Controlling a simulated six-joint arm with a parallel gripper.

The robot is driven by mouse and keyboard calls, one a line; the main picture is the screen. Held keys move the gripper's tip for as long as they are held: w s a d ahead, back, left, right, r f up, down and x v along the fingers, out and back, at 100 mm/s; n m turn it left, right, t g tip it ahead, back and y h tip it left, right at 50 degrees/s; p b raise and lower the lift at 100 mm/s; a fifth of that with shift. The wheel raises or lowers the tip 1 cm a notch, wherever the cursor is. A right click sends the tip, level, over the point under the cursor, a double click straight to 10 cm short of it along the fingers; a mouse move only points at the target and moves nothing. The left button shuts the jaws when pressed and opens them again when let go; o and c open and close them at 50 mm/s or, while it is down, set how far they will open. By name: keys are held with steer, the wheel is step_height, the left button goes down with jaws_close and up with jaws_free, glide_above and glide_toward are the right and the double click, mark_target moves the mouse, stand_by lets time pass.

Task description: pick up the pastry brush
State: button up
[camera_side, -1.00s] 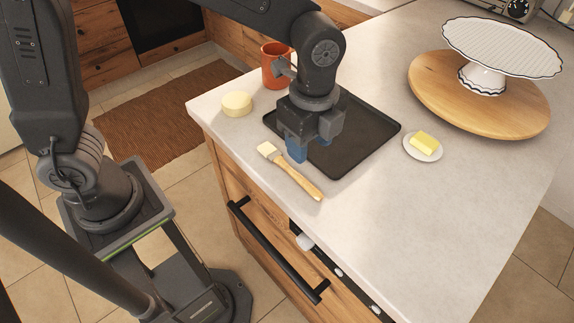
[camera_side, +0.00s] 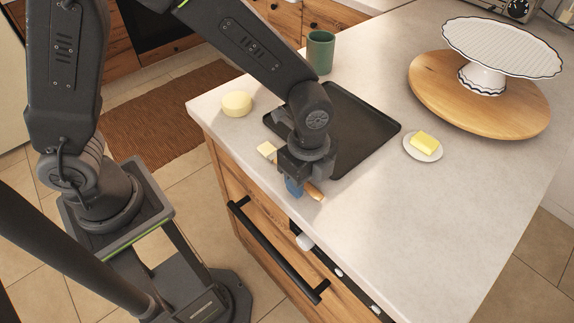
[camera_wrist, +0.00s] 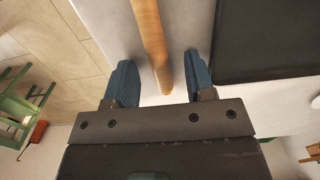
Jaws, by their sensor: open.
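The pastry brush lies on the counter near its front edge, with pale bristles (camera_side: 266,149) and a wooden handle (camera_side: 315,191). My gripper (camera_side: 293,187) is low over the handle and hides its middle in the side view. In the wrist view the handle (camera_wrist: 150,40) runs between the two blue fingers of my gripper (camera_wrist: 160,80). The fingers are open, with a gap on both sides of the handle. The bristles are outside the wrist view.
A dark baking tray (camera_side: 365,130) lies just behind the brush. A pale round block (camera_side: 237,103) is at the left and a green mug (camera_side: 320,52) at the back. A butter dish (camera_side: 424,146) and a cake stand on a wooden board (camera_side: 470,100) are at the right.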

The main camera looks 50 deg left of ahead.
steer(key=shift+c, duration=0.3)
jaws_close()
steer(key=shift+r, duration=0.1)
